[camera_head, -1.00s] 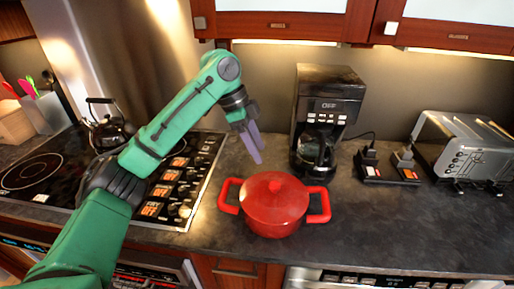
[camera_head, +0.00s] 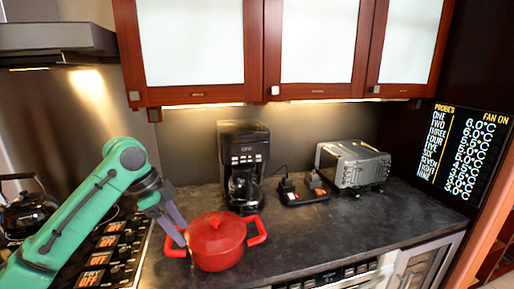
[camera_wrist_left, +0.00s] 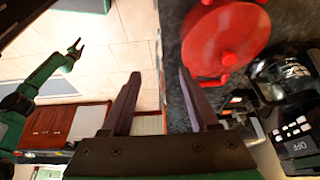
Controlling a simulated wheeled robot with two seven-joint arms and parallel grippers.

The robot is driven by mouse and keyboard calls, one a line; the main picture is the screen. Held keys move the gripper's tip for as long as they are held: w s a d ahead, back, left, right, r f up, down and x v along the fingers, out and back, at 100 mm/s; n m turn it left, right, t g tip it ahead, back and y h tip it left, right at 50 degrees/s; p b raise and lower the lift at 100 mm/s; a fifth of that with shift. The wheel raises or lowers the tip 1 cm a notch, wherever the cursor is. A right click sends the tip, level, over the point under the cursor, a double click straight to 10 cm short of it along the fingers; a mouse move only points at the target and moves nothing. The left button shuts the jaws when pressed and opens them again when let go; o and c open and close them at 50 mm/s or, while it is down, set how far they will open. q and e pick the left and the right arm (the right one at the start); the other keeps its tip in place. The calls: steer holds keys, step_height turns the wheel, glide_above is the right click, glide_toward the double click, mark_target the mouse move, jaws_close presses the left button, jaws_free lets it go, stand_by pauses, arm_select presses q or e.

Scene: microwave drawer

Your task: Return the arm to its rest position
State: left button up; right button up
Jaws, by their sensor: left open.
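My left gripper (camera_head: 178,226) is open and empty, fingers pointing down beside the red lidded pot (camera_head: 217,243), near its left handle. The picture does not settle whether they touch. In the left wrist view the two fingers (camera_wrist_left: 158,76) are spread with nothing between them, and the pot (camera_wrist_left: 222,38) lies to their right. A second green arm, which looks like my right one, shows at the left of the wrist view with a small gripper (camera_wrist_left: 75,49); its jaws are too small to judge.
The black coffee maker (camera_head: 244,165) stands behind the pot. The toaster (camera_head: 352,165) and small dark items (camera_head: 302,189) are farther right. The stove (camera_head: 108,257) and kettle (camera_head: 27,213) are at left. Cabinets (camera_head: 195,45) hang above. The right counter (camera_head: 350,225) is clear.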

arm_select(q)
steer(key=s+d+f+n+t, duration=0.1)
steer(key=s+d+f+n, duration=0.2)
steer(key=f, duration=0.7)
steer(key=s+d+f+n, duration=0.1)
steer(key=s+d+f, duration=0.3)
steer(key=f, duration=0.6)
steer(key=s+a+f+n+t+y, duration=0.1)
steer(key=s+a+f+n+y, duration=0.4)
steer(key=s+a+n, duration=0.65)
steer(key=s+f+m+g+h, duration=0.1)
steer(key=s+f, duration=0.2)
steer(key=f, duration=1)
steer(key=s+f+m, duration=0.2)
steer(key=s+f, duration=0.2)
steer(key=f, duration=1)
steer(key=s+a+f+g+b, duration=0.1)
steer(key=s+a+f, duration=0.1)
steer(key=s+f, duration=1.1)
steer(key=shift+s+a+f, duration=0.15)
steer(key=shift+s+a, duration=0.25)
steer(key=shift+s, duration=0.85)
arm_select(e)
steer(key=shift+w+a+f, duration=0.1)
steer(key=shift+w+f, duration=0.25)
steer(key=shift+w, duration=0.2)
steer(key=shift+w+f, duration=0.35)
steer(key=shift+w, duration=0.2)
